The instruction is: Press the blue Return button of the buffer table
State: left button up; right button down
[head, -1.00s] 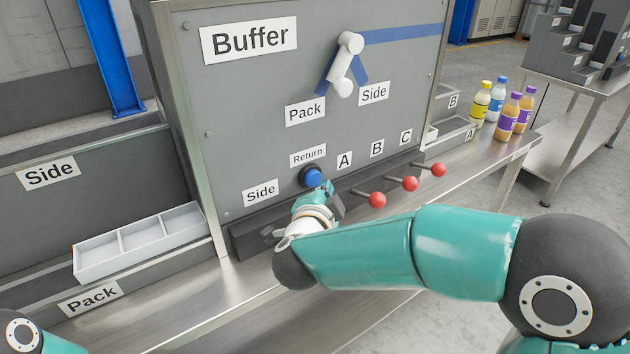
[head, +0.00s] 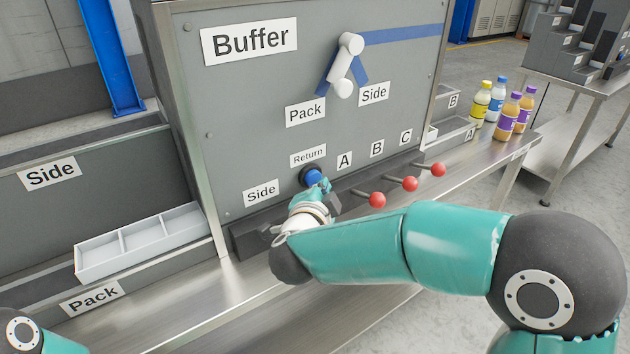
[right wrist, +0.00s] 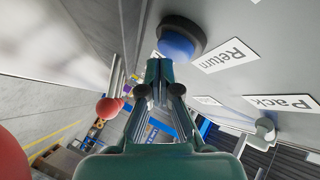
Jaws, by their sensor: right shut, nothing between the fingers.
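The blue Return button (head: 313,177) sits in a black collar on the grey Buffer panel (head: 250,110), under the Return label (head: 308,156). In the right wrist view the button (right wrist: 176,46) is just beyond the fingertips. My right gripper (head: 323,186) is shut and empty, with its tips at the lower right of the button. In the right wrist view the closed fingertips (right wrist: 159,68) overlap the button's lower edge; I cannot tell whether they touch it. My left gripper is out of view.
Red-knobbed levers (head: 377,200) stick out right of my right gripper, under labels A, B and C. A white lever (head: 345,65) is higher on the panel. A white divided tray (head: 140,243) lies at the left. Several bottles (head: 508,116) stand at the right.

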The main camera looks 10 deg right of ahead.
jog(key=shift+w+a, duration=0.15)
jog(key=shift+w, duration=0.35)
dwell(0.4)
jog(key=shift+s, duration=0.2)
jog(key=shift+s+d, duration=0.35)
jog(key=shift+s, duration=0.4)
jog(key=s+d+b, duration=0.1)
jog(key=s+d, duration=0.1)
jog(key=s, duration=0.3)
jog(key=shift+s+b, duration=0.3)
jog(key=shift+s, duration=0.05)
